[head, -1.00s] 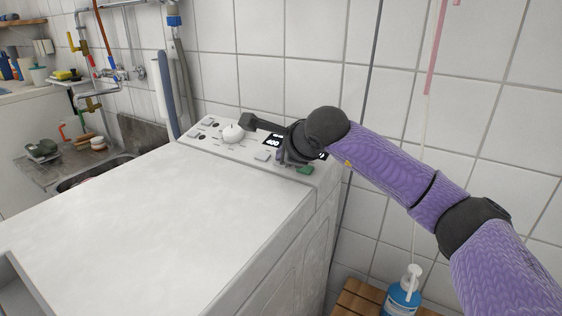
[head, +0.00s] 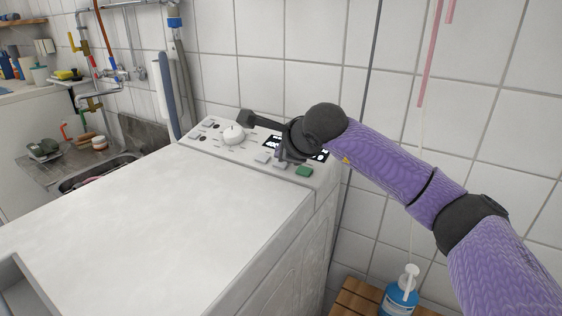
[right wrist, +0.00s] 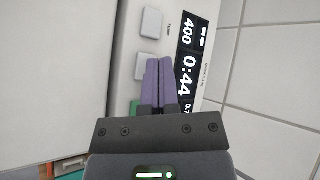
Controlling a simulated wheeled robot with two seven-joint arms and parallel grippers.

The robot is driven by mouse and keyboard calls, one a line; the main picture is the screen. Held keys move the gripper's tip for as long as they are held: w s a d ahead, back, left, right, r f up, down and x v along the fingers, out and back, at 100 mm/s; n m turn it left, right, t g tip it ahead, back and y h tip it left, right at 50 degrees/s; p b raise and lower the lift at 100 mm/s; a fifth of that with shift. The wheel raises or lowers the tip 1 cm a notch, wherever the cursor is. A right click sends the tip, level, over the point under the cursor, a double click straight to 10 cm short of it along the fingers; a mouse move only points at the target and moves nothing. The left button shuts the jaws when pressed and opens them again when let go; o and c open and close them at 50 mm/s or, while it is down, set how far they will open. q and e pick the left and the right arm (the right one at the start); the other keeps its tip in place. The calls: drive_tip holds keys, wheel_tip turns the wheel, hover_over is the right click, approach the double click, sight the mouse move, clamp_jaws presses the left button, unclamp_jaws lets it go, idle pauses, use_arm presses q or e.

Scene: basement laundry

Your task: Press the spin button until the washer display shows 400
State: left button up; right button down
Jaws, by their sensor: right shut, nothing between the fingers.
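The washer (head: 150,225) has a sloped control panel with a dial (head: 233,134) and a black display (head: 271,144). In the right wrist view the display (right wrist: 188,62) reads 400 and 0:44. A grey button (right wrist: 151,22) near a TEMP label is there, then a second grey button (right wrist: 141,66) with its label hidden, likely the spin button, then a green button (right wrist: 135,106). My right gripper (right wrist: 159,60) is shut and empty, its purple fingertips overlapping the second button's edge. I cannot tell whether they touch it. My left gripper is not in view.
A tiled wall stands close behind the panel. A blue pump bottle (head: 399,296) stands on a wooden slatted surface (head: 355,297) at the right. A sink (head: 90,172) and pipes are at the left. The washer top is clear.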

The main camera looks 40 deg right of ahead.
sight(278, 176)
drive_tip(key=shift+a+r+p, duration=0.1)
drive_tip(key=shift+r+p, duration=0.3)
drive_tip(key=shift+r, duration=0.1)
drive_tip(key=r+p, duration=0.2)
drive_tip(key=a+r+p, duration=0.1)
drive_tip(key=shift+s+a+r, duration=0.1)
drive_tip(key=shift+s+r, duration=0.2)
drive_tip(key=shift+r, duration=0.1)
